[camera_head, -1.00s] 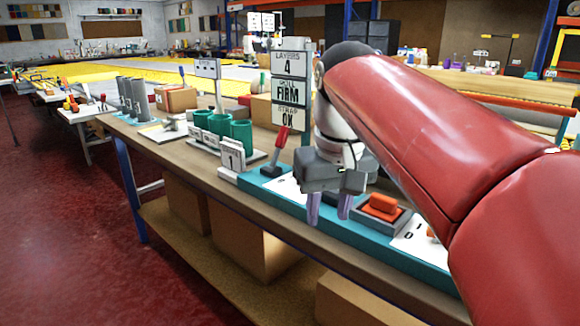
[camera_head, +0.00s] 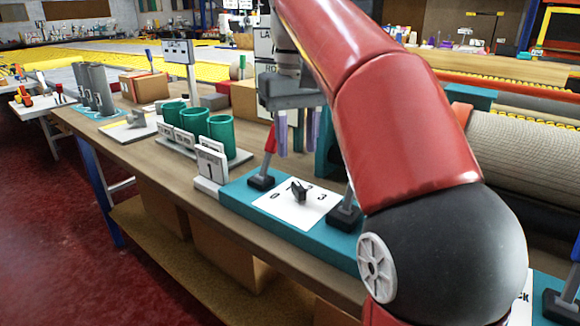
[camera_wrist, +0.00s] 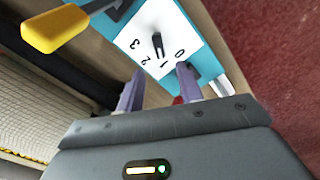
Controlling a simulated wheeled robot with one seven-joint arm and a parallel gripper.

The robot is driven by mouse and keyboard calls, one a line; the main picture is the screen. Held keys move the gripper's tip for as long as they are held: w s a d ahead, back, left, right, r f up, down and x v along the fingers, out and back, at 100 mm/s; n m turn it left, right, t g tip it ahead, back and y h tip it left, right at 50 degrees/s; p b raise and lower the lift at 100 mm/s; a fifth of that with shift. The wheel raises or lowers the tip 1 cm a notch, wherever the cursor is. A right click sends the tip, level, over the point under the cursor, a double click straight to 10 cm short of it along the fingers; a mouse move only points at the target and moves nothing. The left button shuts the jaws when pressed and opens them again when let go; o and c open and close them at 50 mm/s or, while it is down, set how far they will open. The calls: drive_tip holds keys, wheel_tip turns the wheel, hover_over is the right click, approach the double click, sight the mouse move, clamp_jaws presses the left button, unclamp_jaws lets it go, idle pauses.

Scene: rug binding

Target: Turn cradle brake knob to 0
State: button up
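The small dark brake knob (camera_head: 299,191) stands on a white dial plate (camera_head: 290,212) with digits 0 to 3 around it, on a teal board. In the wrist view the knob (camera_wrist: 157,45) is elongated, and its end nearest the digits lies close to 1. The 0 is on the plate's right side there. My gripper (camera_head: 298,137) hangs above and behind the plate in the head view, fingers apart and empty. In the wrist view my gripper (camera_wrist: 158,88) is also open, its fingertips short of the knob and not touching it.
A red-handled lever (camera_head: 267,155) stands left of the plate and another lever's dark base (camera_head: 345,215) right of it. A yellow handle (camera_wrist: 55,28) shows in the wrist view. Green cups (camera_head: 221,133) and a "1" sign (camera_head: 211,163) stand to the left.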

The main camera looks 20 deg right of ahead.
sight(297, 184)
drive_tip(key=f+b, duration=0.2)
drive_tip(key=f, duration=0.5)
drive_tip(key=shift+s+f, duration=0.2)
clamp_jaws()
